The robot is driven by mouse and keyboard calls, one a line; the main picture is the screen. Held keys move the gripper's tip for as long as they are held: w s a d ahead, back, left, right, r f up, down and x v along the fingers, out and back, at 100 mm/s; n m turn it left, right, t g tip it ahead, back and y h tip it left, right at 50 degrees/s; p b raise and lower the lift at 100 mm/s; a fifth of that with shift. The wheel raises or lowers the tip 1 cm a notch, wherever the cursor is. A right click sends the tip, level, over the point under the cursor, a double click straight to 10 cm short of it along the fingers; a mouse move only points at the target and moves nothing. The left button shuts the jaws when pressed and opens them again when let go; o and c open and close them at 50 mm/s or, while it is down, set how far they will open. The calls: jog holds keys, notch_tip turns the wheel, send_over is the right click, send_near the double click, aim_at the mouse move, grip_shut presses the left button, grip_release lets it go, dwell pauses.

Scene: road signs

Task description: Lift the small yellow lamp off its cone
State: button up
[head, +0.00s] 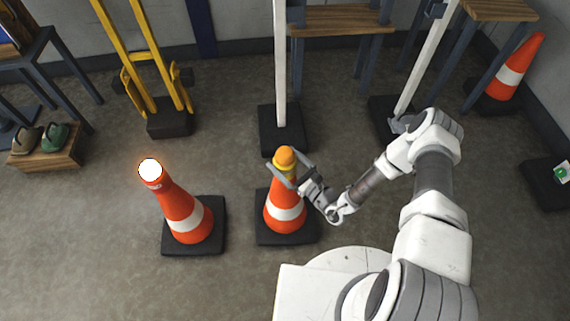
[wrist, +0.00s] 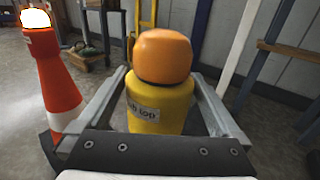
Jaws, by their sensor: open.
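The small lamp (head: 285,158) has an orange dome (wrist: 163,56) over a yellow base (wrist: 160,105) with a white label. It sits on top of an orange and white cone (head: 284,207) on a black foot, straight ahead of me. My gripper (head: 290,167) is open, with one finger on either side of the lamp. In the wrist view the yellow base stands between the fingers, with a gap at the left; contact on the right is hard to tell. The lower edge of the base is hidden behind the gripper body.
A second cone (head: 184,215) with a glowing white lamp (head: 150,170) stands to the left. A yellow hand truck (head: 150,60), a white post (head: 280,70) and a wooden bench (head: 335,20) stand behind. Another cone (head: 515,70) is at far right. Floor between the two near cones is narrow.

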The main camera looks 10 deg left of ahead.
jog(key=shift+b+x, duration=0.3)
jog(key=shift+x, duration=1.1)
jog(key=c, duration=1.3)
jog(key=shift+c, duration=0.4)
jog(key=shift+r, duration=0.1)
jog(key=shift+r+p, duration=0.35)
jog(key=shift+r, duration=0.1)
notch_tip(320, 180, up, 4)
jog(key=shift+f+p, duration=0.1)
jog(key=shift+p, duration=1)
jog(key=d+r+p, duration=0.3)
jog(key=d+r, duration=0.3)
jog(key=d, duration=0.5)
jog(key=shift+d, duration=0.35)
jog(key=shift+r, duration=0.1)
